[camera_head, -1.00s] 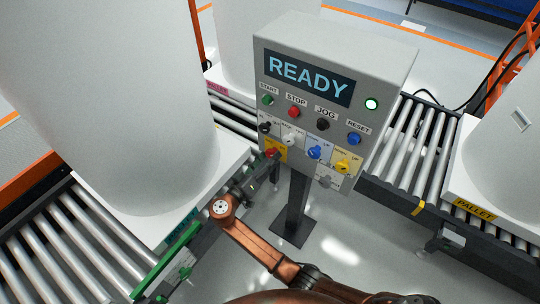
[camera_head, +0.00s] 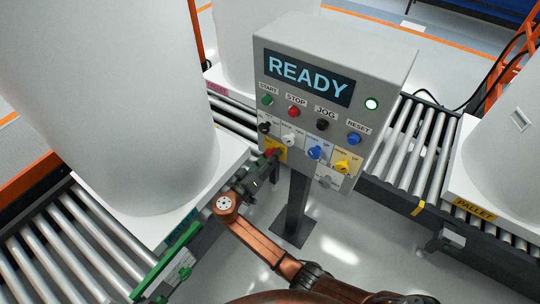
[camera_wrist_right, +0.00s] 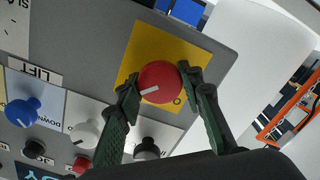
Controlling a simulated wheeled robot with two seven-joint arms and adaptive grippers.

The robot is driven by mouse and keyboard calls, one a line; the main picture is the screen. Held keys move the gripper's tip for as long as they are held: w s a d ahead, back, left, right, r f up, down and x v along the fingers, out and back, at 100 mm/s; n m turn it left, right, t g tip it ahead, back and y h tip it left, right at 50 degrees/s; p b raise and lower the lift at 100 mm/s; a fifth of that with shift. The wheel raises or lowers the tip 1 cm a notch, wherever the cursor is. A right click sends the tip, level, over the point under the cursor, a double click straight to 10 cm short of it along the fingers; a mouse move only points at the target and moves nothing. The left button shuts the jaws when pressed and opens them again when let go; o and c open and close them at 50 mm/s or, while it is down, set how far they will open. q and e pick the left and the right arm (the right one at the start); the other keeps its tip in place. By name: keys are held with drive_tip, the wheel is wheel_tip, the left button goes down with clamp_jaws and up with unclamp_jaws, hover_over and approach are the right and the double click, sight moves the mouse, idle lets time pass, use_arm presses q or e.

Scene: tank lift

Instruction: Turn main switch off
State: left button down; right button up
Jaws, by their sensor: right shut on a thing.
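The main switch is a red round knob (camera_wrist_right: 160,82) with a white pointer line, on a yellow plate (camera_wrist_right: 196,50) at a corner of the grey control panel. In the head view the red knob (camera_head: 271,152) sits at the panel's lower left, partly hidden by my gripper. My right gripper (camera_wrist_right: 163,90) is shut on the red knob, with one dark green finger on each side of it. In the head view the right gripper (camera_head: 266,164) reaches the knob from below. The knob's pointer line slants in the wrist view. My left gripper is not in view.
The grey control box (camera_head: 335,60) shows READY and a lit green lamp (camera_head: 371,104). Black, white, blue and yellow selectors sit close beside the red knob. Roller conveyors with large white tanks (camera_head: 120,110) stand on both sides. A post (camera_head: 296,205) holds the box.

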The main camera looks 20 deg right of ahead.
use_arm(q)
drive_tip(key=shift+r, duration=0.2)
use_arm(e)
drive_tip(key=n+p, duration=0.2)
drive_tip(key=n, duration=0.2)
drive_tip(key=shift+r, duration=0.2)
drive_tip(key=n+p, duration=0.2)
drive_tip(key=n, duration=0.2)
drive_tip(key=shift+p, duration=0.4)
drive_tip(key=n+p, duration=0.3)
drive_tip(key=n, duration=0.2)
drive_tip(key=shift+n, duration=0.4)
use_arm(q)
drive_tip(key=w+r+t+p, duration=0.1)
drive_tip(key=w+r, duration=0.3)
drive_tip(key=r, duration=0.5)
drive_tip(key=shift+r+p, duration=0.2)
drive_tip(key=shift+p, duration=0.4)
use_arm(e)
drive_tip(key=shift+a+f+n, duration=0.1)
drive_tip(key=shift+f+n, duration=0.1)
drive_tip(key=shift+n, duration=1.8)
drive_tip(key=shift+f, duration=0.1)
drive_tip(key=o, duration=1.2)
drive_tip(key=shift+c, duration=0.2)
